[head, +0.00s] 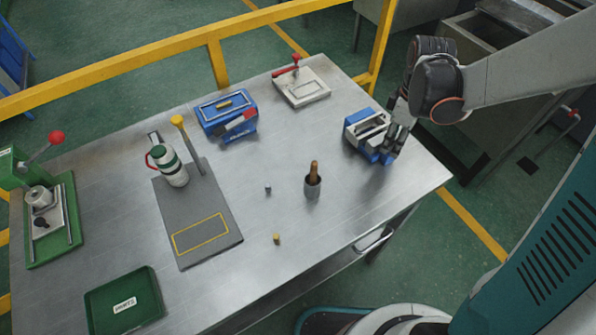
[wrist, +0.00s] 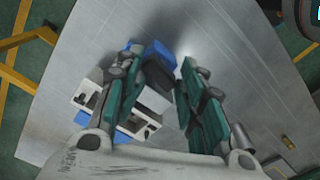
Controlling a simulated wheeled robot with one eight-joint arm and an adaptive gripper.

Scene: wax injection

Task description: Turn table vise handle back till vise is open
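The table vise (head: 361,124), blue with pale grey jaws, stands near the right end of the metal table. In the wrist view its blue and white body (wrist: 152,100) lies between and behind my fingers. My gripper (head: 393,146) is at the right side of the vise, pointing down. In the wrist view my gripper (wrist: 160,68) has its two green-grey fingers apart, with a clear gap between them. The vise handle is not clearly seen; my gripper covers that side. Whether a finger touches the vise cannot be told.
A dark cup with a brown-handled tool (head: 312,188) stands left of the vise. The table's right front corner is clear.

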